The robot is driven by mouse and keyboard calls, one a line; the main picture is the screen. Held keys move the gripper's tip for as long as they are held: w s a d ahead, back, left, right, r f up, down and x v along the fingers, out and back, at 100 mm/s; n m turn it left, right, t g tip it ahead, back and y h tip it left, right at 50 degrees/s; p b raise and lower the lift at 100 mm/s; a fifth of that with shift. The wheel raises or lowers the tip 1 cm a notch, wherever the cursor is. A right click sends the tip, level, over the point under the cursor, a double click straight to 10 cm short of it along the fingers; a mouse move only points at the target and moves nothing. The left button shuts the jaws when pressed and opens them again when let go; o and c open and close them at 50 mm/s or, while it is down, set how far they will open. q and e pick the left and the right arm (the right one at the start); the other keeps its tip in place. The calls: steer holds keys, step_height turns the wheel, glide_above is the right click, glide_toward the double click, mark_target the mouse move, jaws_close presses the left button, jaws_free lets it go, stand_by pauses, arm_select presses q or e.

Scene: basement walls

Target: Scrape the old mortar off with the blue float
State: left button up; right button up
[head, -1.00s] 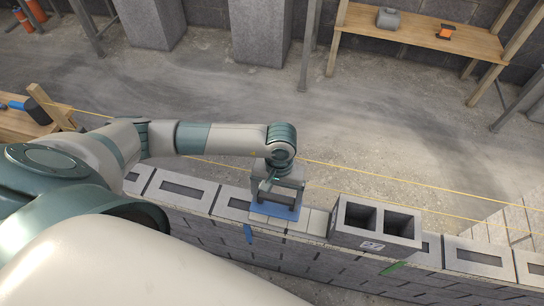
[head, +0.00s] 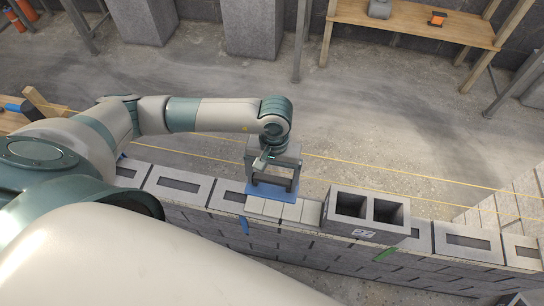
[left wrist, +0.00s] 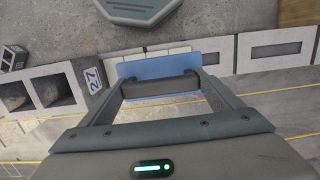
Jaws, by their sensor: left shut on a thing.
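My left gripper (head: 272,180) is shut on the dark handle of the blue float (head: 270,193), over the top of the block wall (head: 235,200). In the left wrist view the handle sits between the two fingers and the float's blue plate (left wrist: 180,68) shows beyond it. Pale patches of what looks like old mortar (head: 291,212) lie on the wall top, beside and in front of the float. Whether the plate touches the wall I cannot tell. My right gripper is not in view.
A hollow block (head: 366,212) labelled 27 stands on the wall, right of the pale patches. Yellow string lines (head: 400,174) run behind the wall. Blue tape (head: 245,226) and green tape (head: 386,254) mark its front. A wooden bench (head: 415,22) stands at the back.

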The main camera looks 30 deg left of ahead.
arm_select(q)
steer(key=shift+r+p, duration=0.5)
steer(key=shift+r, duration=1.15)
steer(key=shift+w+r, duration=0.2)
steer(key=shift+r, duration=0.1)
steer(key=w+r+m+b, duration=0.1)
steer(key=w+r+m, duration=0.2)
steer(key=r, duration=1.4)
steer(key=shift+w+a, duration=0.35)
steer(key=shift+w, duration=0.15)
steer(key=shift+d+f, duration=0.1)
